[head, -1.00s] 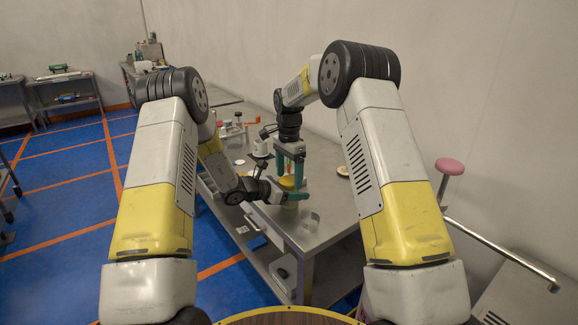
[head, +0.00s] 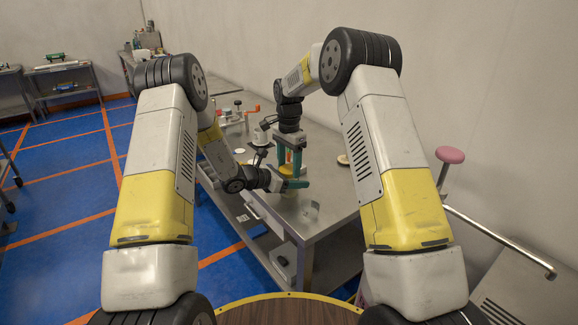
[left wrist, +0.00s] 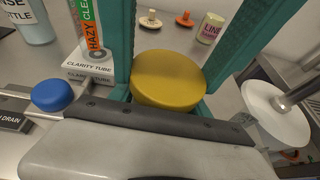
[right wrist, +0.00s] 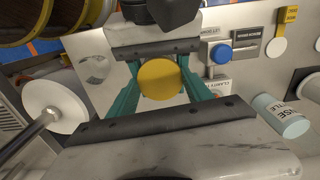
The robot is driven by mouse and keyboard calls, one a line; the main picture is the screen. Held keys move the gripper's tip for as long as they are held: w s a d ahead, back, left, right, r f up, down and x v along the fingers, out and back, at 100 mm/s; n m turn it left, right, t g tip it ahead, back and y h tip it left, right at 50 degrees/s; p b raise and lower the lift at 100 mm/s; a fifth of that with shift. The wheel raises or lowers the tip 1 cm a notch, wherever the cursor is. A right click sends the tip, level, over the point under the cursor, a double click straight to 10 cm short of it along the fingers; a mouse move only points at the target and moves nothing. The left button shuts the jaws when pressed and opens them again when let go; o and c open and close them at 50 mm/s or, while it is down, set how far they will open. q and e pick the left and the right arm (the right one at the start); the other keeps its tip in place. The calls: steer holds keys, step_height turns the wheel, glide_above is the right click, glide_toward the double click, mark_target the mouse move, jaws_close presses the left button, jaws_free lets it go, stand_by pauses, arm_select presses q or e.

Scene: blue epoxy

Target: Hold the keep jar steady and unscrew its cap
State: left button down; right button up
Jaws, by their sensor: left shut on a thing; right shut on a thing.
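The keep jar's yellow cap (head: 289,170) stands above the steel table. It shows clearly in the left wrist view (left wrist: 168,79) and the right wrist view (right wrist: 158,79). My left gripper (head: 295,184) comes in level from the left, shut on the jar below the cap. My right gripper (head: 290,156) points down from above, its teal fingers on either side of the cap, shut on it. The jar's body is almost wholly hidden by the fingers and cap. I cannot tell whether the cap has turned on its thread.
A blue knob (left wrist: 53,95) and Clarity Tube box (left wrist: 88,60) are close to the jar. A white disc (left wrist: 270,118) with a metal rod and a labelled bottle (right wrist: 279,116) stand nearby.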

steer(key=n, duration=0.2)
steer(key=shift+n, duration=0.3)
steer(key=o, duration=1.5)
steer(key=shift+o, duration=0.2)
step_height(320, 180, up, 4)
steer(key=shift+r, duration=0.25)
steer(key=shift+c, duration=0.2)
steer(key=shift+r+m, duration=1.55)
steer(key=shift+m, duration=0.15)
step_height(320, 180, down, 8)
steer(key=shift+r, duration=0.2)
